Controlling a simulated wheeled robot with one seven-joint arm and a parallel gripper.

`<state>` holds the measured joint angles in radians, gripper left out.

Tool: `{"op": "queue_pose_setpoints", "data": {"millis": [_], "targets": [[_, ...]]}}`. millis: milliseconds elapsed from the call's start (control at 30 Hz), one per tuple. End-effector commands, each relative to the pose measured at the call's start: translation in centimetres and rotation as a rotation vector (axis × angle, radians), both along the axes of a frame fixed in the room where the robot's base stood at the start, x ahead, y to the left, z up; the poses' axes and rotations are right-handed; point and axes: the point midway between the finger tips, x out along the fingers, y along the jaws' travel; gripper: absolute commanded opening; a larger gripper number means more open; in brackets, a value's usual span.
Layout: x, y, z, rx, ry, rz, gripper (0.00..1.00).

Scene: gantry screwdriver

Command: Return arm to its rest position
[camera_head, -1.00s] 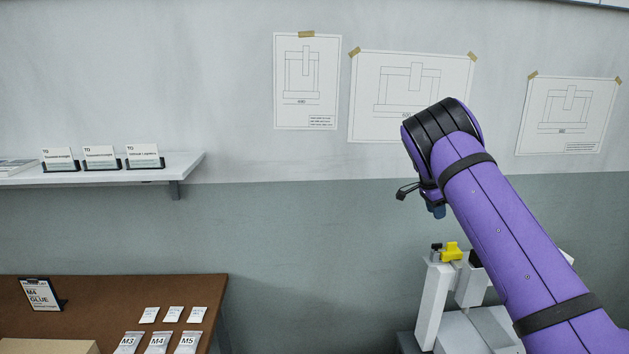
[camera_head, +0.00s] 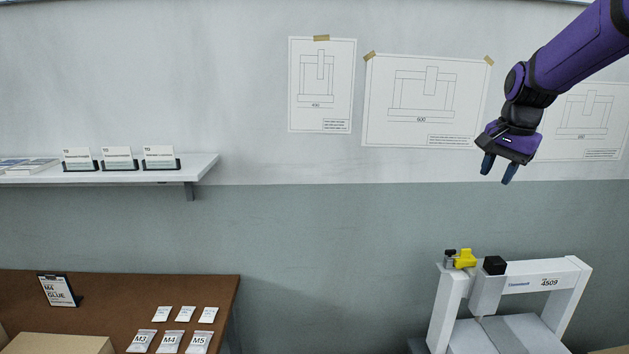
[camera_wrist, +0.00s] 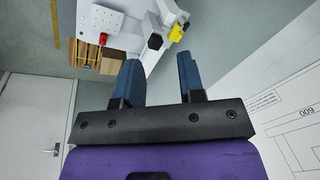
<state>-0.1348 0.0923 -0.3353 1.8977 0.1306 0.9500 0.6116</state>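My purple arm (camera_head: 580,45) reaches in from the upper right in the head view. My gripper (camera_head: 496,174) hangs from it, pointing down, in front of the wall drawings and above the gantry. In the wrist view the two blue fingers of my gripper (camera_wrist: 160,82) stand apart with nothing between them. The white gantry (camera_head: 578,290) stands at the lower right, well below my gripper and not touching it. A yellow part (camera_head: 465,258) and a black block (camera_head: 494,265) sit on its top beam.
A brown table (camera_head: 205,289) at lower left holds several small packets (camera_head: 170,342), a clipboard sign (camera_head: 58,291) and a cardboard box (camera_head: 60,345). A white shelf (camera_head: 200,170) with label holders is on the wall. Open space lies between table and gantry.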

Motion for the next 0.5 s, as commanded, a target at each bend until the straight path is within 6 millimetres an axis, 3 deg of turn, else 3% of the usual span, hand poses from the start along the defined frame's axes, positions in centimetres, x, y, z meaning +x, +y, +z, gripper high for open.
{"op": "queue_pose_setpoints", "data": {"millis": [200, 500], "targets": [[-7.3, 2.1, 2.8, -0.012, -0.066, 0.185, 0.36], [-17.1, 4.9, 4.1, -0.086, -0.149, 0.443, 0.36]]}}
